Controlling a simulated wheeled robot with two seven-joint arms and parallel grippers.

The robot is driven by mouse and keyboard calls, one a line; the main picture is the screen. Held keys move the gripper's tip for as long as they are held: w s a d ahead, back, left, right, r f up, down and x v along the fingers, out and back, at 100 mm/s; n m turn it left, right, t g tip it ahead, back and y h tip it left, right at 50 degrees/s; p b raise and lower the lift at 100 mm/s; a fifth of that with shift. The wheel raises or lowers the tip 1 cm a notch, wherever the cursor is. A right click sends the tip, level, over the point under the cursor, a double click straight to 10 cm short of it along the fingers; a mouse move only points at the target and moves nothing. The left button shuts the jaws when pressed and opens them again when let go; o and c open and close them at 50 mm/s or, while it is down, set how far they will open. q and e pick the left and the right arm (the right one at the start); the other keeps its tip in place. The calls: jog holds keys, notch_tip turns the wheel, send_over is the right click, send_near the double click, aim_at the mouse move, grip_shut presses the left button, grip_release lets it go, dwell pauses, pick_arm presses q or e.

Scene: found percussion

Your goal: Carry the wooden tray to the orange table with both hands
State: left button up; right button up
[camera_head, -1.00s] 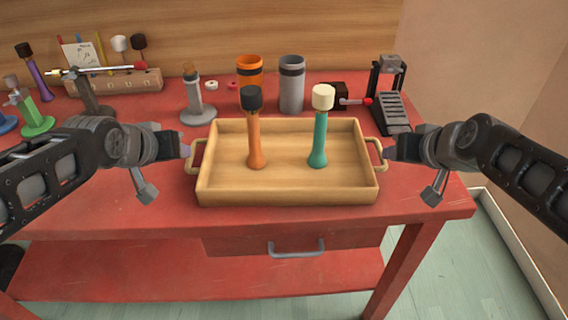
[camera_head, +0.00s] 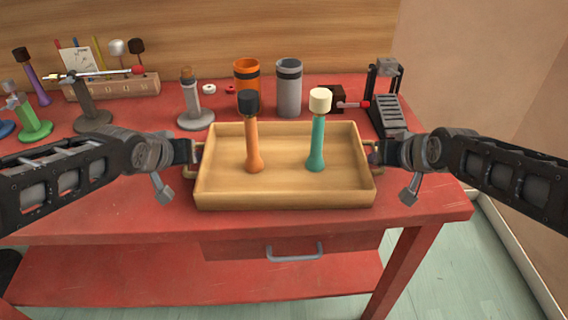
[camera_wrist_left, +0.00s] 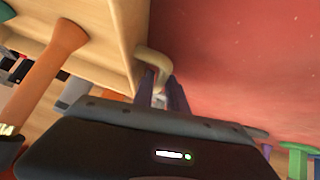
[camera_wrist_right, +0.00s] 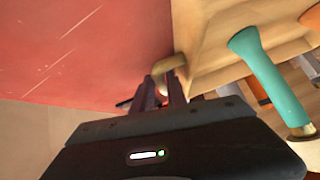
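The wooden tray (camera_head: 284,198) rests on the red table, with a handle at each short side. A black-topped orange mallet (camera_head: 253,145) and a cream-topped teal mallet (camera_head: 318,145) stand upright in it. My left gripper (camera_head: 196,152) is at the left handle; in the left wrist view its fingers (camera_wrist_left: 162,92) lie on either side of the handle (camera_wrist_left: 154,62). My right gripper (camera_head: 374,154) is at the right handle; in the right wrist view its fingers (camera_wrist_right: 163,92) are at the handle (camera_wrist_right: 170,64). I cannot tell whether either pair of fingers grips. No orange table is in view.
The red table (camera_head: 130,215) has an orange cup (camera_head: 247,72), a grey cup (camera_head: 289,90), a grey stand (camera_head: 194,110) and a black rack device (camera_head: 388,105) behind the tray. More mallets and stands crowd the left back. The table front is clear.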

pick_arm(q)
jog(key=shift+w+d+f, duration=0.1)
jog(key=shift+w+f, duration=0.4)
pick_arm(e)
jog(key=shift+w+a+f, duration=0.2)
jog(key=shift+w+f, duration=0.25)
jog(key=shift+w, duration=0.05)
pick_arm(q)
jog(key=shift+c, duration=0.6)
pick_arm(e)
jog(key=shift+c, duration=0.5)
pick_arm(q)
grip_shut()
pick_arm(e)
grip_shut()
pick_arm(q)
jog(key=shift+r, duration=0.1)
